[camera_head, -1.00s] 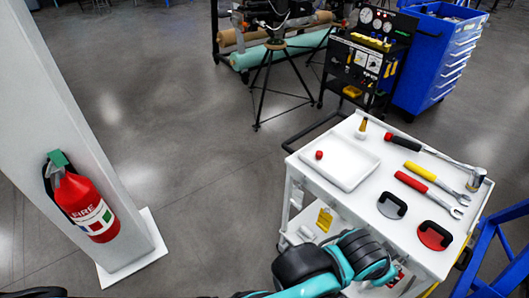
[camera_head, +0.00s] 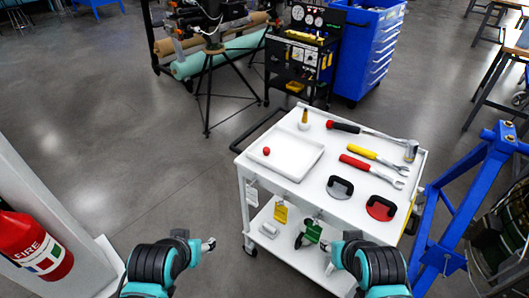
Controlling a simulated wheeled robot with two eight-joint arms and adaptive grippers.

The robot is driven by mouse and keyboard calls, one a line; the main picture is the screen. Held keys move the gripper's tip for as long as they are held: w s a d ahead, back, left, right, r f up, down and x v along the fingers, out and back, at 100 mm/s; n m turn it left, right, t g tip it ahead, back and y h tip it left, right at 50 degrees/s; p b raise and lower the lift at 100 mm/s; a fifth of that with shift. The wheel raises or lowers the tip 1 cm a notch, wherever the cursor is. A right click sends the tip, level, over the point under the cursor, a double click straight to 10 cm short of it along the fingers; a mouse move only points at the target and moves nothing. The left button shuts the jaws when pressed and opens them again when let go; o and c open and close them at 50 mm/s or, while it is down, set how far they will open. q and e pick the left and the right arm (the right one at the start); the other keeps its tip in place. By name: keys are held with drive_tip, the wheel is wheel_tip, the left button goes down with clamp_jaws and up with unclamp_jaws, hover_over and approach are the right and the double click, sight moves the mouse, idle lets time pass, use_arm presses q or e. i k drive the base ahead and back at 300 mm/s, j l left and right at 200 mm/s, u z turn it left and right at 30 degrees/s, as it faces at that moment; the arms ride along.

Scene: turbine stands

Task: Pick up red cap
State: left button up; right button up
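The red cap (camera_head: 266,151) is a small round red piece lying in the left part of a shallow white tray (camera_head: 312,165), on top of the white cart (camera_head: 319,192). My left gripper (camera_head: 208,244) is low in the picture, left of the cart and apart from it. My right gripper (camera_head: 327,246) is low at the cart's front side, in front of the lower shelf and well away from the cap. Both grippers are small and seen from above, so their finger opening is unclear. Neither touches the cap.
A blue stand (camera_head: 440,210) is close right. A fire extinguisher (camera_head: 35,246) hangs left.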

sight(266, 150)
drive_tip(key=i+j+z, duration=0.1)
drive_tip(key=i+j, duration=0.75)
drive_tip(key=j, duration=0.15)
drive_tip(key=i+j+z, duration=0.1)
drive_tip(key=z, duration=1.6)
